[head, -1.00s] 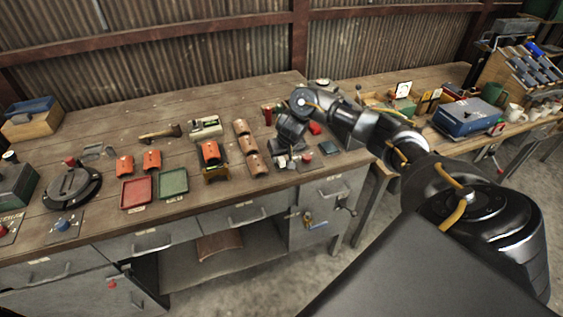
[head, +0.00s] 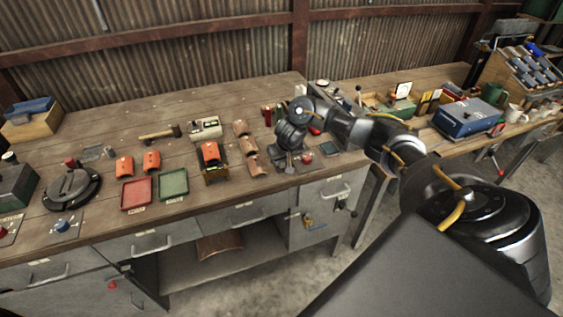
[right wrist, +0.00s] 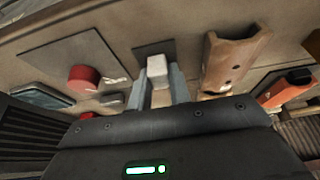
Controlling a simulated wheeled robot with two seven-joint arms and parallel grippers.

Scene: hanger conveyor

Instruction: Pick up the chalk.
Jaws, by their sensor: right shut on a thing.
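The chalk (right wrist: 157,66) is a small whitish block, seen in the right wrist view between the fingertips of my right gripper (right wrist: 159,86). The two grey fingers are shut on its sides. A dark square pad (right wrist: 186,51) lies on the bench around and behind it; I cannot tell whether the chalk still touches it. In the head view my right gripper (head: 289,164) points down at the front right of the wooden bench, and the chalk is too small to make out there. My left gripper is not in view.
A brown half-pipe piece (right wrist: 229,62) lies close beside the gripper. A red round knob (right wrist: 84,77) is on the other side. Red (head: 136,193) and green (head: 173,183) trays sit further left. The back left of the bench top is largely clear.

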